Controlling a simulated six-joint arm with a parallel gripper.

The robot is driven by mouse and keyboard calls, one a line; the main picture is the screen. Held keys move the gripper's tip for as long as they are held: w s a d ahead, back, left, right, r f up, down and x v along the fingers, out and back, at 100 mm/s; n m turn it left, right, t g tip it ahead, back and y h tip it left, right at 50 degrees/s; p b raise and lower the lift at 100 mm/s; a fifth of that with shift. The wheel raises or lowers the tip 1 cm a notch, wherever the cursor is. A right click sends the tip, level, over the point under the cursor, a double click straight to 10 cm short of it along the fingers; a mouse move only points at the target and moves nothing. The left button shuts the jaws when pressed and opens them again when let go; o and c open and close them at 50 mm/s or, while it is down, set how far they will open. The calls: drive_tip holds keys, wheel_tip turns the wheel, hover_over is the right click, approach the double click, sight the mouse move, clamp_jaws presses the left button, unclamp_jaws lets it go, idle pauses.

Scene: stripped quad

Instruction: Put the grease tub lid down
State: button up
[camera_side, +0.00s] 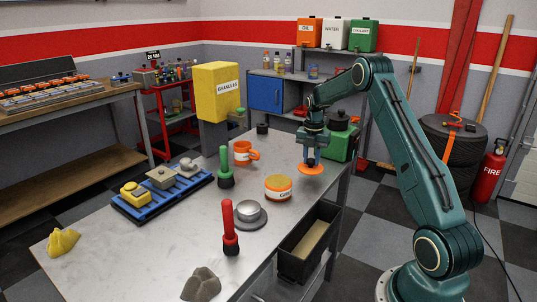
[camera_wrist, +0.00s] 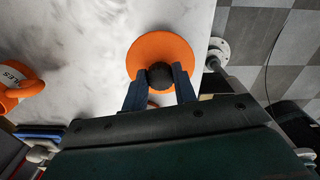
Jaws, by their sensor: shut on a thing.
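The grease tub lid is an orange disc (camera_side: 311,169) with a dark knob, seen near the right rear edge of the steel table. In the wrist view, the lid (camera_wrist: 150,48) shows face-on with its knob between my fingers. My gripper (camera_side: 311,154) points down and is shut on the knob; its blue fingers also show in the wrist view (camera_wrist: 160,82). The lid looks level and close to the tabletop; I cannot tell whether it touches. The grease tub (camera_side: 278,188), orange with a pale label, stands on the table left of and nearer than the lid.
An orange mug (camera_side: 243,153) and a green flashlight (camera_side: 226,168) stand left of the tub. A grey round tin (camera_side: 250,214) and a red flashlight (camera_side: 230,229) stand nearer. A blue tray (camera_side: 163,190) lies left. The steel tabletop (camera_side: 130,245) has bare room at the front left.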

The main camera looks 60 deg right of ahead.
sight(311, 167)
drive_tip(key=shift+f, duration=2)
drive_tip(key=shift+f, duration=0.15)
drive_tip(key=o, duration=0.9)
drive_tip(key=shift+o, duration=0.2)
wheel_tip(311, 167, up, 12)
drive_tip(key=shift+r, duration=0.2)
drive_tip(key=shift+a+r, duration=0.1)
